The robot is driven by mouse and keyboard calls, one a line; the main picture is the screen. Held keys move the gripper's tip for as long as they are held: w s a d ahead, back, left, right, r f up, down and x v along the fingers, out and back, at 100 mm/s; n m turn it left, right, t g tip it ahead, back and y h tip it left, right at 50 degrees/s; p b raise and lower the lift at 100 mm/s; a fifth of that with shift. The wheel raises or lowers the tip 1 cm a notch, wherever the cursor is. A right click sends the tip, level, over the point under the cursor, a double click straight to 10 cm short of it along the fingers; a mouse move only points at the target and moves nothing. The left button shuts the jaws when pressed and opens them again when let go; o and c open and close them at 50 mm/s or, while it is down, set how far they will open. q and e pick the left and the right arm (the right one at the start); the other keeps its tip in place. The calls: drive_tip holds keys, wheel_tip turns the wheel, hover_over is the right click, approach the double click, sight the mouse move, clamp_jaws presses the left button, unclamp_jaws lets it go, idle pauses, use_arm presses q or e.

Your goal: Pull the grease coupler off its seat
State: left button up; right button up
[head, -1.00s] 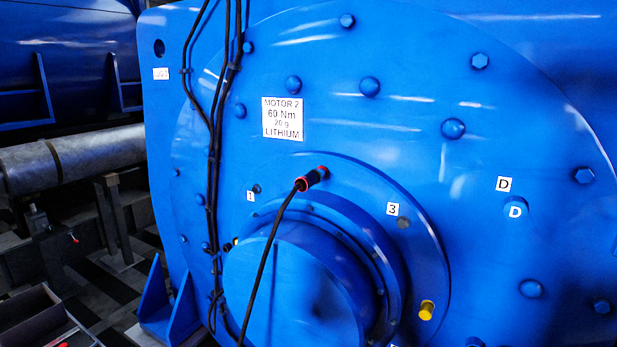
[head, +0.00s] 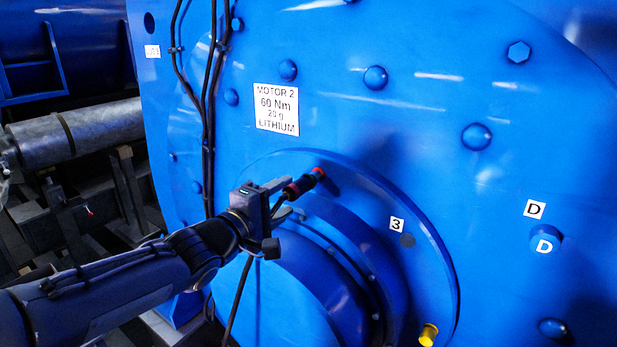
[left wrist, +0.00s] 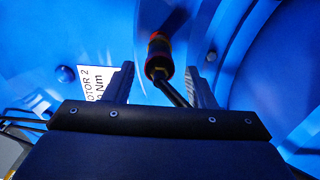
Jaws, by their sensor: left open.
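The grease coupler (head: 303,184) is a dark cylinder with red bands and a black hose running down from its near end. Its far end meets the blue motor face at the upper edge of the round hub flange. My left gripper (head: 283,197) is open, close to the coupler's near end. In the left wrist view, the coupler (left wrist: 159,56) lies ahead, between the lines of the two open fingers (left wrist: 160,85), with the hose passing between them. The fingers do not appear to touch the coupler. My right gripper is out of view.
The motor face (head: 420,130) carries domed bolts and a label (head: 276,109) reading MOTOR 2, 60 Nm, 20 g, LITHIUM. Black cables (head: 207,120) run down it at left. A yellow fitting (head: 428,334) sits low on the flange. A grey shaft (head: 75,133) lies at far left.

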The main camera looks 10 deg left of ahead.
sight(307, 182)
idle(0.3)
use_arm(q)
drive_tip(key=shift+w+d+b, duration=0.1)
drive_tip(key=shift+w+b, duration=0.1)
drive_tip(key=shift+b, duration=0.1)
drive_tip(key=b+x, duration=0.2)
drive_tip(key=x, duration=0.1)
drive_tip(key=b+x, duration=0.1)
drive_tip(key=shift+w+f+b, duration=0.2)
drive_tip(key=shift+f+b, duration=0.1)
drive_tip(key=x, duration=0.3)
drive_tip(key=shift+w+d+r, duration=0.15)
drive_tip(key=shift+w+r, duration=0.1)
drive_tip(key=shift+r, duration=0.2)
drive_tip(key=shift+f+p, duration=0.1)
drive_tip(key=shift+p, duration=0.35)
drive_tip(key=shift+c, duration=0.3)
clamp_jaws()
